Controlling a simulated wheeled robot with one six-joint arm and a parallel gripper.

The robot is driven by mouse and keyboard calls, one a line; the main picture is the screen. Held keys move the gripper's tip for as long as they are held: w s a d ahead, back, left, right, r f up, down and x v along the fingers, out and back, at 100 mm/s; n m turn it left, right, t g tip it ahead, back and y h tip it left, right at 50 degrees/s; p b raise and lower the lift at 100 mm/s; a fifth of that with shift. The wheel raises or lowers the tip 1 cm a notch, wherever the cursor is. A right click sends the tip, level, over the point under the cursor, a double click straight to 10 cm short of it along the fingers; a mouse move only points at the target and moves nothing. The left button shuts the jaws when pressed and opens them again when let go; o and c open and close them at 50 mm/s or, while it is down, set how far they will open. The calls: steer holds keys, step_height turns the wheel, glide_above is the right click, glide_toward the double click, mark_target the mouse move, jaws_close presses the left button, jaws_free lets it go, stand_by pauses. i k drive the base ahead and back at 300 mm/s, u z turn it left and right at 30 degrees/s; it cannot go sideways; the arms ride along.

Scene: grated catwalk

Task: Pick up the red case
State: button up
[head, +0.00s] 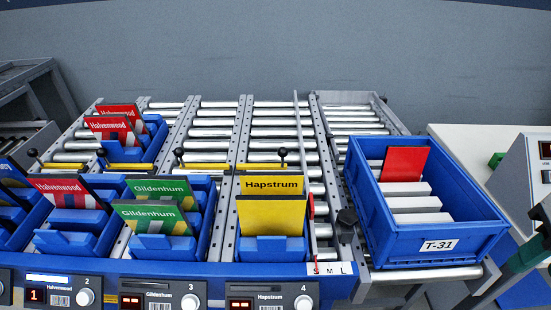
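Several red cases show in the head view. Red cases lettered like "Halvenwood" stand tilted in blue holders on the left lanes: one at the back (119,112), one just in front of it (108,130), and one nearer the front (62,188). A plain red case (405,164) leans at the back inside the blue tote (440,247) labelled T-31, on the right; its lower edge meets the grey-white slats there. My gripper is not in view.
Green "Gildenhum" cases (152,218) and a yellow "Hapstrum" case (271,213) stand in the middle lanes. Roller lanes (279,122) behind them are empty. A thin upright divider (303,150) runs left of the tote. A console (530,175) stands at far right.

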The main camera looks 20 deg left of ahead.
mark_target(64, 191)
steer(key=k, duration=1)
steer(key=u, duration=2.4)
steer(key=i, duration=1.55)
steer(key=z, duration=0.8)
